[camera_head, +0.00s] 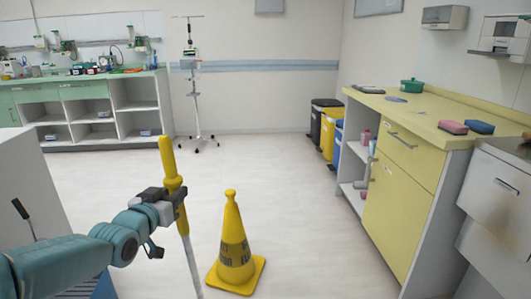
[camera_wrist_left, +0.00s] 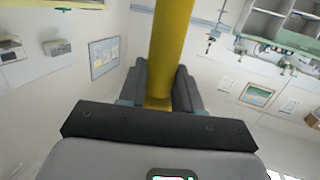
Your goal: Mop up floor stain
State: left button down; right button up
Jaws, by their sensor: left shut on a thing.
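My left gripper (camera_head: 174,197) is shut on the yellow handle of a mop (camera_head: 168,160), in the lower left of the head view. The handle stands nearly upright, and its pale pole runs down past the bottom edge. The mop head is out of view. In the left wrist view the yellow mop handle (camera_wrist_left: 172,40) passes between the dark fingers of the gripper (camera_wrist_left: 161,84). I see no clear stain on the visible floor (camera_head: 260,165). My right gripper is not in view.
A yellow cone (camera_head: 235,250) stands just right of the mop. A yellow counter (camera_head: 405,205) lines the right, with bins (camera_head: 326,125) behind it. A wheeled stand (camera_head: 194,100) and green-topped shelves (camera_head: 90,105) are at the back. The middle floor is clear.

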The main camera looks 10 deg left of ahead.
pick_arm(q)
notch_tip(320, 180, up, 2)
jog(key=shift+r+p, duration=0.1)
jog(key=shift+p, duration=0.25)
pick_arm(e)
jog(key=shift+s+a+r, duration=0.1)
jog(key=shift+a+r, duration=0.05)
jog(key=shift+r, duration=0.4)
